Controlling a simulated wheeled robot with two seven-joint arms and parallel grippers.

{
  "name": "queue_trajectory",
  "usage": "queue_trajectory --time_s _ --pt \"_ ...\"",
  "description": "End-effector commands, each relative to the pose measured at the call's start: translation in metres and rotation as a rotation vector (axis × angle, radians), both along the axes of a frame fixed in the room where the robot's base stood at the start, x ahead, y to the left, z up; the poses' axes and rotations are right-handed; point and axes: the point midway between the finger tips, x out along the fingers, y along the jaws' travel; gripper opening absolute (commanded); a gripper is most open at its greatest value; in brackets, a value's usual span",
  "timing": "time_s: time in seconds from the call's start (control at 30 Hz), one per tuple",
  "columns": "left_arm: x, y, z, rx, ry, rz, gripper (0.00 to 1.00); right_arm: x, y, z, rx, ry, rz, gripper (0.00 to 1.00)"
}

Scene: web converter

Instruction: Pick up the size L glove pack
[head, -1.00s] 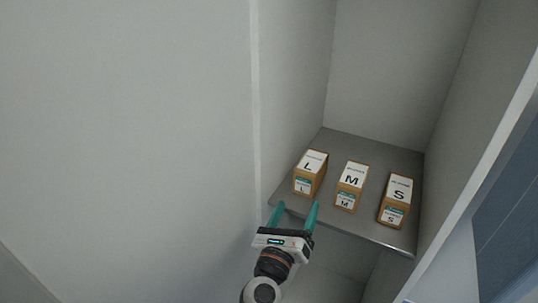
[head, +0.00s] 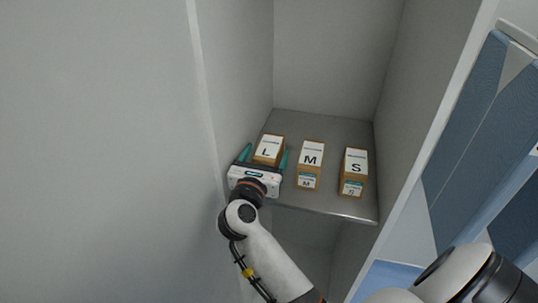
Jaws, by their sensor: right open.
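The size L glove pack (head: 268,150), a brown box with a white top marked L, stands at the left of the grey shelf (head: 347,205). My right gripper (head: 264,156) is open at the pack, with one teal finger on its left side and one on its right. Whether the fingers touch the pack I cannot tell. The gripper's body hides the pack's front. My left gripper is not in view.
The M pack (head: 311,160) stands close to the right of the gripper's right finger, and the S pack (head: 355,170) is farther right. Cabinet walls close in the shelf at left, right and back. Bare shelf lies behind the packs.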

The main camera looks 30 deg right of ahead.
Motion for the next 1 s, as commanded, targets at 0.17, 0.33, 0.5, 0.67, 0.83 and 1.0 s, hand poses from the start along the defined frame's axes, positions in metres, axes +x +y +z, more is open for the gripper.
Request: queue_trajectory --time_s 0.17,0.33,0.5,0.67,0.83,1.0 --pt "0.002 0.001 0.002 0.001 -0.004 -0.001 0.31 0.017 -0.019 0.001 -0.004 0.0 0.0 0.75" --pt "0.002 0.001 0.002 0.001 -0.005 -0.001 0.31 0.02 -0.023 0.0 -0.001 0.001 0.0 0.75" --pt "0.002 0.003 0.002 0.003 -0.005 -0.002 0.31 0.02 -0.023 0.0 -0.001 0.001 0.0 0.71" --pt "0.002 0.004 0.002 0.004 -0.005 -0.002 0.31 0.02 -0.023 0.0 -0.001 0.001 0.0 0.44" --pt "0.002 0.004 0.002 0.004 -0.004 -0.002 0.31 0.02 -0.023 0.0 -0.001 0.0 0.0 0.26" --pt "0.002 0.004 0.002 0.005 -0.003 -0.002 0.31 0.019 -0.023 0.0 -0.001 0.0 0.0 0.26"
